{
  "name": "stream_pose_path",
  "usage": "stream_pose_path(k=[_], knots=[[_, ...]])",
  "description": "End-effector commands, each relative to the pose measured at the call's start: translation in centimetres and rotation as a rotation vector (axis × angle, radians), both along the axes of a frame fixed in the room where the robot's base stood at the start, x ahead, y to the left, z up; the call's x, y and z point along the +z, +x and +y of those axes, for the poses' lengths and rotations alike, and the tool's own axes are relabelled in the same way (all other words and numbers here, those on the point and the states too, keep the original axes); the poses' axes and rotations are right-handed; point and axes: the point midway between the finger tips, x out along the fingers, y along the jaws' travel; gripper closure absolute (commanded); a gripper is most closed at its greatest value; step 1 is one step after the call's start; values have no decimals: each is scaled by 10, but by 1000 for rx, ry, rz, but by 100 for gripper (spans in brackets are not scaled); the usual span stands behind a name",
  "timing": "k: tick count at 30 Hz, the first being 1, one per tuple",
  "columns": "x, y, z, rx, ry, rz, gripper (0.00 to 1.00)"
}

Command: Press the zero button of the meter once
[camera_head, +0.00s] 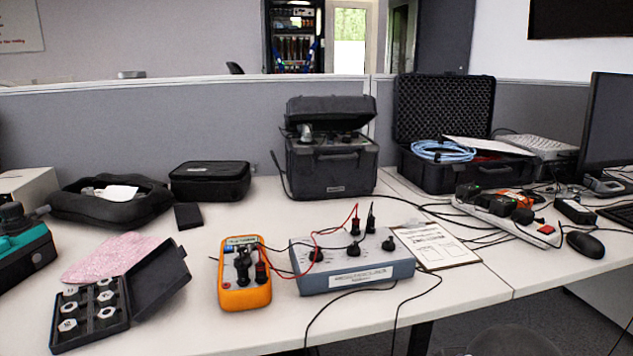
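An orange handheld meter (245,298) lies on the white desk left of centre, near the front edge. Its small display is at the far end, and dark plugs or a knob cover much of its face. I cannot make out the zero button at this size. A grey-blue box (358,280) with dark knobs stands just right of the meter. Red and black leads run between the two. My gripper is not in this view.
An open dark case with metal pieces (90,313) lies left of the meter, beside a pink cloth (113,258). A printed sheet (437,246) lies right of the grey box. Black cables hang over the front edge. A black case (332,176) stands behind.

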Motion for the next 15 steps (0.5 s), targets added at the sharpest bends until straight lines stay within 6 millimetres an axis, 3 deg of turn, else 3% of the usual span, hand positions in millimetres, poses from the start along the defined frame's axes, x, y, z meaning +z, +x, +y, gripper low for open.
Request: stream_pose_path(k=[1,7,15], knots=[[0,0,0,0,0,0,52],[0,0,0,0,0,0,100],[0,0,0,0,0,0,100]])
